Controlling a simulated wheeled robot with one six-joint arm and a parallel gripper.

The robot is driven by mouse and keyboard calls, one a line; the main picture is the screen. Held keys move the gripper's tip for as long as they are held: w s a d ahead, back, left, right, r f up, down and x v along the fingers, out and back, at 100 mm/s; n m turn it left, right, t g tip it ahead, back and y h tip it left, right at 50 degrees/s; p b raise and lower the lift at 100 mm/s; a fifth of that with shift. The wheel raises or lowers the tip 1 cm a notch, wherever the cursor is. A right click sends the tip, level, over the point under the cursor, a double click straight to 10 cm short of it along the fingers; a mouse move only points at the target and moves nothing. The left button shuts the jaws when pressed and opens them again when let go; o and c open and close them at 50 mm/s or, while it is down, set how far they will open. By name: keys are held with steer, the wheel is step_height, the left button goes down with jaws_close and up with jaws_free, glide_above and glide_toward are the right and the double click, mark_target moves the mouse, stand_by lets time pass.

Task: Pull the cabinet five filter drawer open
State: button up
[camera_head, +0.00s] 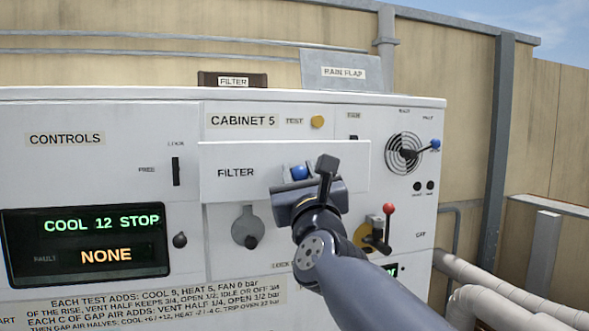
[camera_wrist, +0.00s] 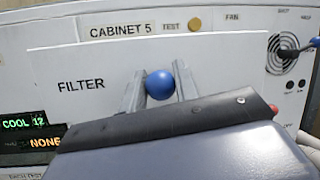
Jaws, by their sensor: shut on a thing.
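The filter drawer (camera_head: 240,189) is a white panel labelled FILTER on the cabinet marked CABINET 5. Its front appears to stand out a little from the cabinet face; how far I cannot tell. The drawer front also shows in the wrist view (camera_wrist: 85,65). A blue ball knob (camera_head: 299,172) sits on it, right of the label. My gripper (camera_head: 300,180) is at the knob. In the wrist view my two grey fingers (camera_wrist: 159,88) are shut on the blue knob (camera_wrist: 160,84), one on each side. My gripper body hides the drawer's lower part there.
A display (camera_head: 85,245) reads COOL 12 STOP and NONE. A grey round cover (camera_head: 246,226) hangs below the drawer. A red-tipped lever (camera_head: 389,210) and a blue-tipped vent handle (camera_head: 435,145) stand to the right. A dark FILTER box (camera_head: 232,80) is on top.

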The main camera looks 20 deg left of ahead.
jaws_close()
steer(key=shift+s+d+b, duration=0.25)
steer(key=shift+s+d, duration=0.3)
steer(key=shift+s, duration=0.35)
steer(key=shift+s+d+b, duration=0.25)
steer(key=shift+s+d, duration=0.25)
steer(key=shift+s, duration=0.35)
steer(key=o, duration=0.6)
jaws_free()
steer(key=b+v, duration=0.2)
steer(key=v, duration=0.9)
steer(key=shift+s+r, duration=0.15)
